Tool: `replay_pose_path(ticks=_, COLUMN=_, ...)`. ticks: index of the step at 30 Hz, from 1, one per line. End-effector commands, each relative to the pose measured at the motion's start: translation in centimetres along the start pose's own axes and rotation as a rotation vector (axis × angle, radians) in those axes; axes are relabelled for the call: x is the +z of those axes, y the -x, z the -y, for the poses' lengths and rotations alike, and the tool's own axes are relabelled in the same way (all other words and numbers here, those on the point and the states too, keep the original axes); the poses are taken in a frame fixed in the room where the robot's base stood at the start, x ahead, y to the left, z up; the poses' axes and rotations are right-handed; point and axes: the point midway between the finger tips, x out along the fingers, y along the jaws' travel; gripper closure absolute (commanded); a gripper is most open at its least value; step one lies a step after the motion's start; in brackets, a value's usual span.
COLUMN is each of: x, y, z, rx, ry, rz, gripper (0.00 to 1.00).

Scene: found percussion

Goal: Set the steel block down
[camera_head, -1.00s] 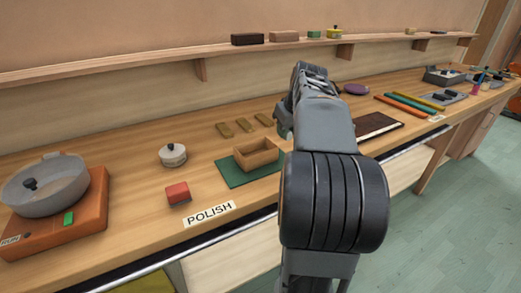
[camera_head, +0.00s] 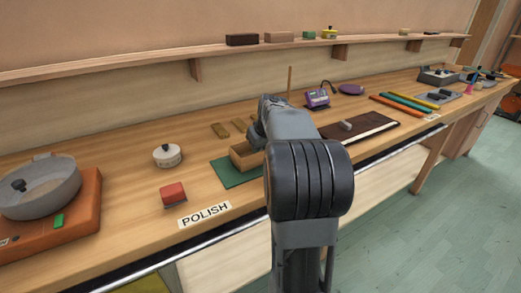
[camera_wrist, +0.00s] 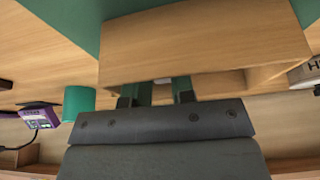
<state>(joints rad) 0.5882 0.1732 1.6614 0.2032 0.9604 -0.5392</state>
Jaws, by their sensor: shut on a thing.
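My gripper (camera_wrist: 160,93) is shut, with its fingertips at the wooden box (camera_wrist: 205,45) in the wrist view. A small pale grey sliver between the fingertips looks like the steel block (camera_wrist: 162,81); most of it is hidden by the fingers and box wall. I cannot tell whether it touches the box. In the head view the open wooden box (camera_head: 240,160) sits on a green mat (camera_head: 229,177), and my arm hides the fingertips and anything held.
A red block (camera_head: 173,193) and a lidded pot (camera_head: 167,155) stand left of the mat. Brass bars (camera_head: 220,130) lie behind it. A dark board (camera_head: 370,124) with a grey block (camera_head: 345,126) lies to the right.

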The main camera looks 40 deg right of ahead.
Motion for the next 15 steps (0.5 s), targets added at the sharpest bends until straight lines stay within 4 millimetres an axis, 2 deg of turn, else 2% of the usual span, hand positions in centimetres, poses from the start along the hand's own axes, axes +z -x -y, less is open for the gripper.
replay_pose_path(ticks=13, x=0.32, y=-0.77, z=-0.04, rx=0.001, ry=0.000, rz=-0.002, gripper=1.00)
replay_pose_path(ticks=14, x=0.32, y=-0.73, z=-0.03, rx=0.001, ry=0.000, rz=-0.001, gripper=0.75)
replay_pose_path(ticks=15, x=0.30, y=-0.69, z=-0.03, rx=0.001, ry=0.000, rz=-0.001, gripper=0.71)
